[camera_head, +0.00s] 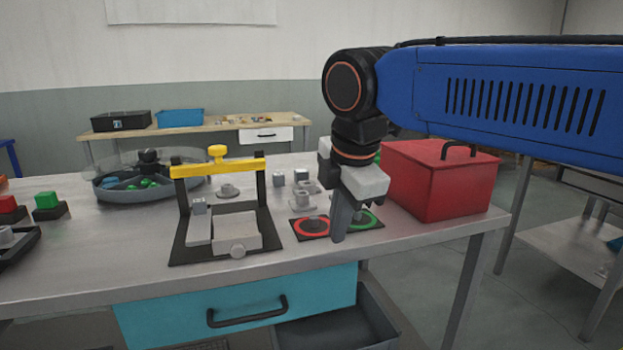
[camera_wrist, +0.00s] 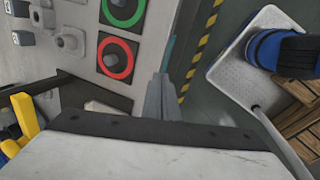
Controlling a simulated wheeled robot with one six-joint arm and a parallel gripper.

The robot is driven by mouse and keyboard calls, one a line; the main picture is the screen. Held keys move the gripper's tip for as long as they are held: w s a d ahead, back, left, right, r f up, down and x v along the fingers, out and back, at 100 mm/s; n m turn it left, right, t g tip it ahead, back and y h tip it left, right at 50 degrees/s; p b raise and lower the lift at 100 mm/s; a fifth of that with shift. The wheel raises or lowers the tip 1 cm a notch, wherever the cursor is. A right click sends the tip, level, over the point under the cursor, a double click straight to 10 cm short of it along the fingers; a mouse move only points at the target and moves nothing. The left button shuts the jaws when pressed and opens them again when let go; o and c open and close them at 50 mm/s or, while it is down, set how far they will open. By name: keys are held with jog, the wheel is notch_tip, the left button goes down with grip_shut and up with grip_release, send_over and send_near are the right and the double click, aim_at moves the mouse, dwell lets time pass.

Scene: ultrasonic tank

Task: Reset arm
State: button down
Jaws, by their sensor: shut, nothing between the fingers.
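My gripper (camera_head: 339,236) points down at the right part of the workbench, near its front. Its fingers are together and nothing shows between them. In the head view it stands in front of the gap between a red ring marker (camera_head: 310,228) and a green ring marker (camera_head: 367,221), partly covering them. In the wrist view the closed fingers (camera_wrist: 162,98) are near the table edge, beside the red ring (camera_wrist: 116,58), with the green ring (camera_wrist: 124,10) beyond it. I cannot tell the exact height of the fingertips above the table.
A red box (camera_head: 436,185) with a black handle stands right of my gripper. A fixture with a yellow bar (camera_head: 218,167) stands left. A round divided tank (camera_head: 110,188) is farther left. A teal drawer (camera_head: 235,310) is under the front edge. Small grey parts (camera_head: 302,175) lie behind.

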jog(key=s+d+f+m, duration=0.4)
jog(key=d+f+m, duration=0.3)
jog(key=d, duration=0.1)
jog(key=s+d+f+m+t, duration=0.1)
jog(key=s+d+f+m, duration=0.2)
jog(key=d+f+m, duration=0.4)
jog(key=s+d+f+m+h, duration=0.1)
jog(key=s+d+f+m, duration=0.3)
jog(key=d+f+m, duration=0.3)
jog(key=shift+s+d+m+t, duration=0.4)
jog(key=shift+d+m, duration=0.5)
jog(key=shift+d, duration=0.25)
